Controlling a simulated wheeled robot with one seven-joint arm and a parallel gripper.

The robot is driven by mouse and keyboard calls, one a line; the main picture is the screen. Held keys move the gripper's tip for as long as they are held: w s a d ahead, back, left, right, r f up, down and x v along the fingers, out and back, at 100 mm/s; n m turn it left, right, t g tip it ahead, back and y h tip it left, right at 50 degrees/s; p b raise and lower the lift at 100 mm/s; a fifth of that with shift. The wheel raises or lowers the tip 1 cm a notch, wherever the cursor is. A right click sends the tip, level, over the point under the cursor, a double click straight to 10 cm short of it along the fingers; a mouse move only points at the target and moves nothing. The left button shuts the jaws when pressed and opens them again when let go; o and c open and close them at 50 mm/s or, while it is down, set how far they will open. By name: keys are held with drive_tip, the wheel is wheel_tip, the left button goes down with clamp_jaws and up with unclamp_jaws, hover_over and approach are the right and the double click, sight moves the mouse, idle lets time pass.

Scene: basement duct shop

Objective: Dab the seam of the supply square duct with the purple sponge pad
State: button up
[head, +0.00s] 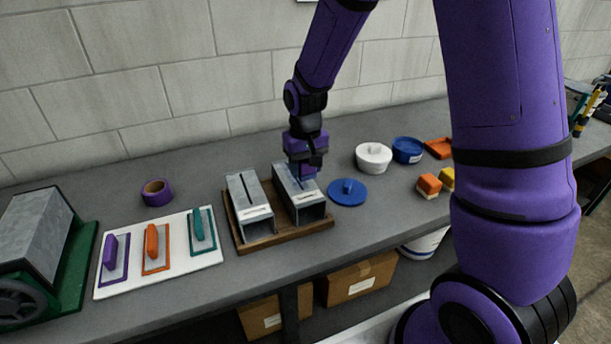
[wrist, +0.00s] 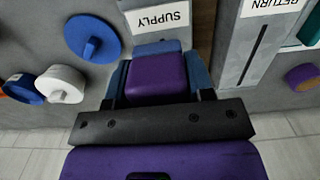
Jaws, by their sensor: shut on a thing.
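The supply square duct (head: 305,203) is the right one of two grey metal ducts in the head view. Its upside-down SUPPLY label (wrist: 160,18) shows in the wrist view. My gripper (wrist: 156,78) has its blue fingers shut on the purple sponge pad (wrist: 157,75). The pad is over the top of the supply duct, toward its far end. In the head view my gripper (head: 303,168) comes down from above and mostly hides the pad. The duct's seam is largely hidden by the gripper and pad. I cannot tell whether the pad touches the duct.
The return duct (head: 247,200) stands close on the left, on the same wooden tray (head: 285,239). A blue lid (head: 347,193) lies close on the right. A white tub (head: 373,157) and a blue tub (head: 407,150) stand behind it. A white board (head: 185,265) with handled pads lies at left.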

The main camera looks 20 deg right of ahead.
drive_tip(key=shift+r, duration=1.3)
drive_tip(key=shift+w+f, duration=0.1)
drive_tip(key=shift+f, duration=0.05)
drive_tip(key=shift+f, duration=0.3)
